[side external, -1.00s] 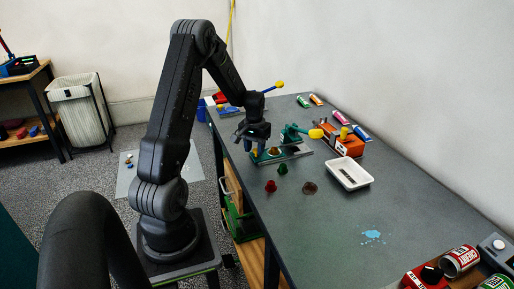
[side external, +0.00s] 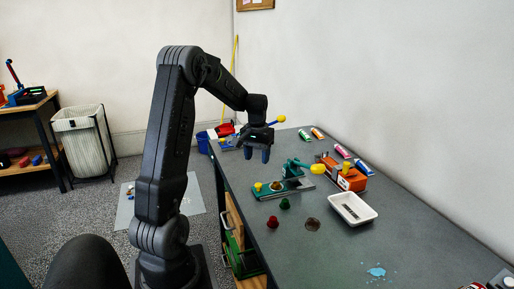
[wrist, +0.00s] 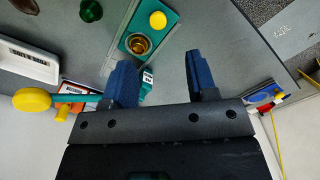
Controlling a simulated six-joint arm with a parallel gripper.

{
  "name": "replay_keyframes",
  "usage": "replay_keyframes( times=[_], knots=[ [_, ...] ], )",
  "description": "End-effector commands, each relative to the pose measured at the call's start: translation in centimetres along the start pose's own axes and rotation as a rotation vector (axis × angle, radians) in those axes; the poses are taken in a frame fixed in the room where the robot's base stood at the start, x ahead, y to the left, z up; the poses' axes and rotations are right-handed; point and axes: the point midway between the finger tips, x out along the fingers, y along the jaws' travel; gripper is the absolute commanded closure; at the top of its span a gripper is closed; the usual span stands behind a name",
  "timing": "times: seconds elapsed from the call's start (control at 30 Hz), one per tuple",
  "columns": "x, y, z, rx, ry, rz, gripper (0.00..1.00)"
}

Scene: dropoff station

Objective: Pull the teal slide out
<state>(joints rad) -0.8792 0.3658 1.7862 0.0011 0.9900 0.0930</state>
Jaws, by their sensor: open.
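The teal slide (side external: 269,193) is a flat teal piece with a yellow knob (side external: 258,186) near its left end and a brass cup (side external: 276,187) beside the knob. It lies on a pale rail with a teal lever clamp (side external: 296,167) at the far side. In the wrist view the slide (wrist: 168,36) shows at top centre, with the knob (wrist: 158,20) and the cup (wrist: 139,43). My gripper (side external: 257,155) is open and empty, raised above and behind the slide, apart from it. In the wrist view its blue fingers (wrist: 158,68) are spread. Part of the clamp is hidden behind the left finger.
An orange fixture (side external: 349,180) with a yellow knob and a white tray (side external: 352,209) stand to the right. Red (side external: 272,221), green (side external: 285,203) and brown (side external: 312,224) small pieces lie in front. Several coloured tubes lie along the wall. A blue spill (side external: 376,271) marks the clear front area.

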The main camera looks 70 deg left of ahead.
Motion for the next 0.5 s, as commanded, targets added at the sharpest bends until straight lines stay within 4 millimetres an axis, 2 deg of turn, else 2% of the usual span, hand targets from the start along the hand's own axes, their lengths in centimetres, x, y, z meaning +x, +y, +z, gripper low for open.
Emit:
replay_keyframes(
  times=[0.1, 0.2, 0.5],
  knots=[
    [-1.9, 0.0, 0.0, 0.000, 0.003, 0.000, 0.48],
    [-2.8, 0.0, 0.0, 0.000, 0.001, 0.000, 0.48],
    [-3.4, 0.0, 0.0, 0.000, -0.001, 0.000, 0.48]
  ],
)
